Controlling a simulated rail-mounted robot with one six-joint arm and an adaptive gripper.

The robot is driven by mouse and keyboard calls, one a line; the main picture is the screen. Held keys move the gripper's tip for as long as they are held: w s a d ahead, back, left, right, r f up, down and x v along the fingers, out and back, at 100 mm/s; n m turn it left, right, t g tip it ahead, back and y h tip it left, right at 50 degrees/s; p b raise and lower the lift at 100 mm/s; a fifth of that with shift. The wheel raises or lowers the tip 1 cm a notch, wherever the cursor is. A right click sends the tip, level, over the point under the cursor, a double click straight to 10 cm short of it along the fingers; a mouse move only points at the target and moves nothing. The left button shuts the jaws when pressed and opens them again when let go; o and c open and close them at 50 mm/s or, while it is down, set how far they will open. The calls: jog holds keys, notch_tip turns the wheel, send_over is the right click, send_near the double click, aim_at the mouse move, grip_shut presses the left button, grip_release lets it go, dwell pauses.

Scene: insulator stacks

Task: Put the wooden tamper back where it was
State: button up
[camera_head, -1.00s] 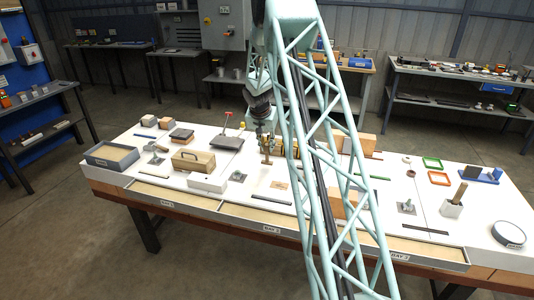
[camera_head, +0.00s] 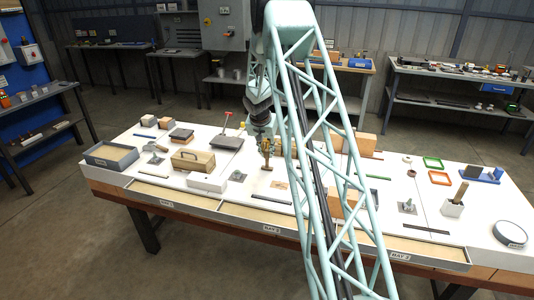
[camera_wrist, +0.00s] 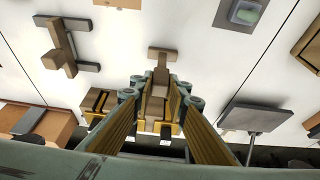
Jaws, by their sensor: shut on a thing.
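My gripper (camera_wrist: 157,103) is shut on the wooden tamper (camera_wrist: 160,62), a brown piece with a crosswise end, in the wrist view. In the head view my gripper (camera_head: 266,149) is over the middle of the white table, with the tamper (camera_head: 266,167) hanging below it. The tamper looks roughly upright. I cannot tell whether its lower end touches the table. A flat brown patch (camera_head: 280,185) lies on the table just in front and to the right of it; it also shows at the top of the wrist view (camera_wrist: 120,3).
A dark plate with a handle (camera_wrist: 250,118) and a wooden toolbox (camera_head: 193,161) are to the left in the head view. A grey plate with a green piece (camera_head: 238,176) is nearby. A brown crossbarred piece (camera_wrist: 65,52) lies near the gripper. My arm hides part of the table.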

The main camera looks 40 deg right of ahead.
jog(key=shift+f, duration=0.1)
jog(key=o, duration=0.8)
jog(key=shift+o, duration=0.2)
jog(key=shift+a+r, duration=0.15)
jog(key=shift+r, duration=0.45)
jog(key=p+v, duration=0.1)
jog(key=v, duration=1)
jog(key=shift+p, duration=0.35)
jog(key=shift+s+a, duration=0.15)
